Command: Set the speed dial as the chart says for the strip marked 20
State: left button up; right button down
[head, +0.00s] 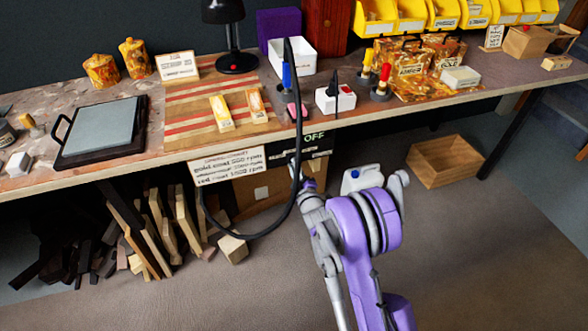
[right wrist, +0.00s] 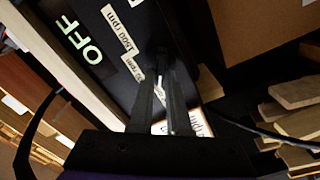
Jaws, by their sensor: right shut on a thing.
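My right gripper (head: 298,168) reaches up to a black control box (head: 322,154) under the bench's front edge. In the right wrist view, my gripper (right wrist: 165,70) is shut on the speed dial, mostly hidden by the fingers. The box face (right wrist: 98,75) bears "OFF" and rpm labels, one reading 1500 rpm (right wrist: 122,28). Where the dial points cannot be told. The chart (head: 230,165) hangs from the bench front; it seems to read gold coat 550 rpm, a struck-out line, and red coat 1500 rpm. Two strips (head: 221,113) (head: 258,106) lie on the bench; their marks are unreadable. My left gripper is out of view.
A black cable (head: 297,100) loops down from the bench past my right gripper.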

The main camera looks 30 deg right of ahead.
jog(key=shift+n, duration=0.5)
jog(key=c, duration=0.9)
grip_release()
jog(key=v, duration=1)
jog(key=shift+s+p, duration=0.35)
jog(key=shift+s, duration=0.05)
jog(key=shift+a, duration=0.1)
